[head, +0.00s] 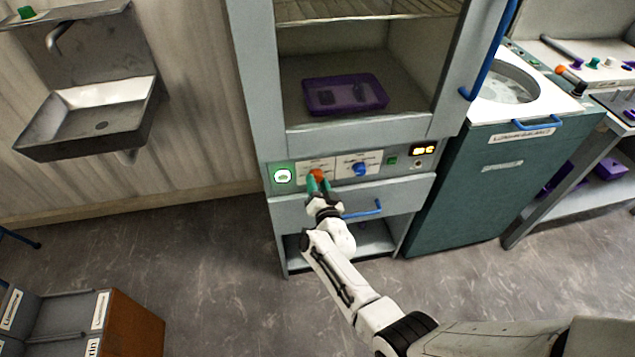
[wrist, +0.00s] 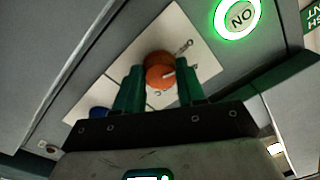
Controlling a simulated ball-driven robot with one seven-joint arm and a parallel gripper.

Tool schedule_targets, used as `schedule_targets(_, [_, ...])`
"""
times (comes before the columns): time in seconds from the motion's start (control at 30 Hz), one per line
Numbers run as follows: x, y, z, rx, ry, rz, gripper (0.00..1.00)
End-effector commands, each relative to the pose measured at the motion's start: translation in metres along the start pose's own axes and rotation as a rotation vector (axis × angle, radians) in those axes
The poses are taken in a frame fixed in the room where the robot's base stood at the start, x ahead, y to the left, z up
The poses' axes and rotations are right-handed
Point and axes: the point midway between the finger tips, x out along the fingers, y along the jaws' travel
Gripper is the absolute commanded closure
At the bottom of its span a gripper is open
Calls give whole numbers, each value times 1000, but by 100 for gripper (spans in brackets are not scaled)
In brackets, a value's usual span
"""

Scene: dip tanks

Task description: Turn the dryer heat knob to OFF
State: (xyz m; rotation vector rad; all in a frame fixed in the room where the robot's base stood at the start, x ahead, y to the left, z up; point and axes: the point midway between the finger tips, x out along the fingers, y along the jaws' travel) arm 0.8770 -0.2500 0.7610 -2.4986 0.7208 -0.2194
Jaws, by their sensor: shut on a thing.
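The dryer (head: 350,215) is a grey cabinet with a glass door and a control strip below the door. An orange knob (head: 317,175) sits on a white label plate on that strip. It also shows in the wrist view (wrist: 159,72), with a pale pointer mark on its face. My gripper (head: 318,185) has green fingers, one on each side of the orange knob, and is shut on it. The wrist view shows the gripper (wrist: 160,85) from behind. The plate's lettering is too small and partly covered to read the setting.
A blue knob (head: 360,169) is right of the orange one. A lit green ON indicator (head: 282,176) is to its left, and an amber display (head: 423,150) is at the far right. A blue drawer handle (head: 363,210) lies below. A purple tray (head: 345,94) is inside the dryer.

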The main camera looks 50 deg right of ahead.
Motion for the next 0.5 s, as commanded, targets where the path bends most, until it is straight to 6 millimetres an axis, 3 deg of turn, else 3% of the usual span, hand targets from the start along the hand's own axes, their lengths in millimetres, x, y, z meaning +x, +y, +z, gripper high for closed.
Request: schedule_targets(0.5, [-1,2,2,-280,-14,3,91])
